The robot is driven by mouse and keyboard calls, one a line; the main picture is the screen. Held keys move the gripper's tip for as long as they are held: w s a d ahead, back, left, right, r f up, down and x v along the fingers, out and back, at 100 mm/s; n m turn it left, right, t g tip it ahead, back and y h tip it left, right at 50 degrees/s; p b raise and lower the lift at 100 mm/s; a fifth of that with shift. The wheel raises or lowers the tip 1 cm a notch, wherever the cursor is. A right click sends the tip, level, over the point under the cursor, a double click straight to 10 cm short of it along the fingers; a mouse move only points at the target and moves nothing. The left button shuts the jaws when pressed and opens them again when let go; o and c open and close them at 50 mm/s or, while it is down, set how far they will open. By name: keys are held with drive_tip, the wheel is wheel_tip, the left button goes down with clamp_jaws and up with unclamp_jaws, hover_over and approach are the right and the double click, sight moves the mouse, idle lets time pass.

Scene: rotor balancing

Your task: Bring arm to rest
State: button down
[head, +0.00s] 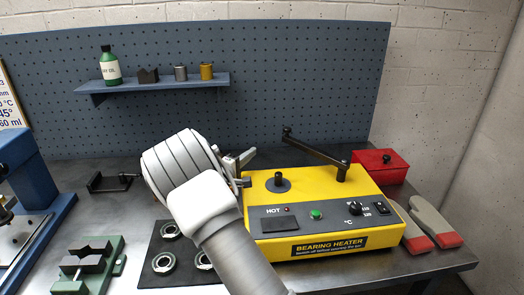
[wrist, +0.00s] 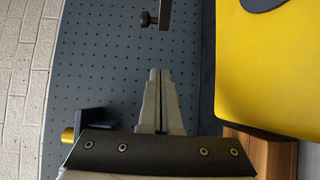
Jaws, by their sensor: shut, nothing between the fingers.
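My arm reaches up from the bottom middle of the head view, with its grey wrist in front of the bench's middle. My gripper (head: 246,157) is beside the left end of the yellow bearing heater (head: 308,190), above the bench and apart from the heater as far as I can tell. In the wrist view my gripper (wrist: 160,74) has its two fingers together with nothing between them. The heater's yellow top (wrist: 270,60) fills the right of that view. My arm hides part of the bench behind it.
A black mat (head: 150,272) with several bearings lies left of my arm, beside a green V-block fixture (head: 88,262). A blue press (head: 30,180) stands far left. A red box (head: 380,165) and gloves (head: 432,222) are right of the heater. A shelf (head: 155,87) hangs behind.

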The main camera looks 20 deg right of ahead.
drive_tip(key=shift+s+a, duration=0.35)
drive_tip(key=shift+a, duration=0.3)
drive_tip(key=s+d+r+m+g, duration=0.1)
drive_tip(key=s+d+r+g, duration=0.1)
drive_tip(key=s, duration=0.1)
drive_tip(key=s+d+r+m+g, duration=0.1)
drive_tip(key=s+d+r+m, duration=0.1)
drive_tip(key=s, duration=0.1)
drive_tip(key=s+d+r+m+g+p, duration=0.1)
drive_tip(key=s+d+r+g, duration=0.1)
drive_tip(key=s, duration=0.2)
drive_tip(key=shift+d+r+m+g, duration=0.15)
drive_tip(key=shift+d+m+g, duration=0.05)
drive_tip(key=shift+m+g, duration=0.1)
drive_tip(key=s+d+r+m+g+y, duration=0.1)
drive_tip(key=s+r+m+g+y, duration=0.25)
drive_tip(key=s, duration=0.75)
drive_tip(key=s+a+r+t+y+p, duration=0.1)
drive_tip(key=s+a+y, duration=0.4)
drive_tip(key=s, duration=0.6)
drive_tip(key=s+a+r+t+y+p, duration=0.1)
drive_tip(key=s+a+r+t+y, duration=0.1)
drive_tip(key=s+a+y, duration=0.3)
drive_tip(key=s+a+r, duration=0.1)
drive_tip(key=s+a, duration=0.2)
drive_tip(key=s, duration=0.3)
drive_tip(key=shift+s+a+r+p, duration=0.25)
drive_tip(key=shift+r+p, duration=0.1)
drive_tip(key=shift+r, duration=0.05)
